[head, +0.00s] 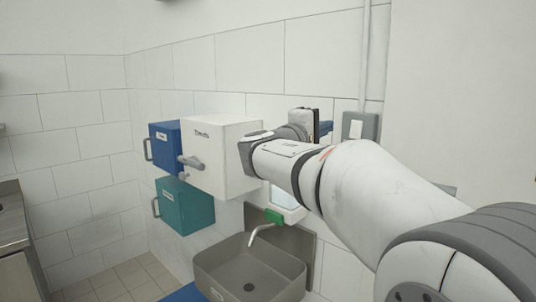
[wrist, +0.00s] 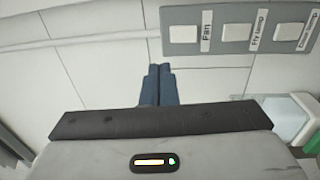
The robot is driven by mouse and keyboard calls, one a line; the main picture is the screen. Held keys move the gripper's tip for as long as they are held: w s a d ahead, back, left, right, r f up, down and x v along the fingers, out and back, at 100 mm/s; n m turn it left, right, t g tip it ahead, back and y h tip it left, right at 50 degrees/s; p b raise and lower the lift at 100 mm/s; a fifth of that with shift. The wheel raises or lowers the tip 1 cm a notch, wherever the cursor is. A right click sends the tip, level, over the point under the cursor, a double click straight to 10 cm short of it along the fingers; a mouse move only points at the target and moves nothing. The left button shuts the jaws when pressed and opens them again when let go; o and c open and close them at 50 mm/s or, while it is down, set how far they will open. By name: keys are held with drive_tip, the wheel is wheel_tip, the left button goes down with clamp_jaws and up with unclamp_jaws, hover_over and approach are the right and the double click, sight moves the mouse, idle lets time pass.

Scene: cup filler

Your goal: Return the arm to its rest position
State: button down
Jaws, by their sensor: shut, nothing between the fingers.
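My gripper (head: 325,128) is at the end of my arm, which stretches across the head view toward the tiled wall. In the wrist view the two blue fingers of my gripper (wrist: 160,70) lie side by side, shut and empty. I cannot tell how far the fingertips are from the wall. Part of the panel also shows in the head view (head: 371,123).
A white box (head: 222,165), a blue box (head: 163,138) and a teal box (head: 186,208) hang on the wall, with handles sticking out. A grey sink (head: 235,285) with a tap (head: 262,228) is below. A white-and-green dispenser (head: 274,215) is partly hidden behind my arm.

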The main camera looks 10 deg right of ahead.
drive_tip(key=s+d+f+m+g+y, duration=0.1)
drive_tip(key=s+f+m+g+y, duration=0.2)
drive_tip(key=s+f, duration=0.6)
drive_tip(key=s+f+g+y, duration=0.3)
drive_tip(key=s+f+y, duration=0.2)
drive_tip(key=f, duration=0.8)
drive_tip(key=s+a+f+m+g+y, duration=0.2)
drive_tip(key=s+a+f+m+y, duration=0.2)
drive_tip(key=s+a+f+y, duration=0.3)
drive_tip(key=s+a+f, duration=0.3)
drive_tip(key=s+f, duration=0.3)
drive_tip(key=shift+s+f+g, duration=0.15)
drive_tip(key=shift+s+g, duration=0.05)
drive_tip(key=shift+g, duration=0.2)
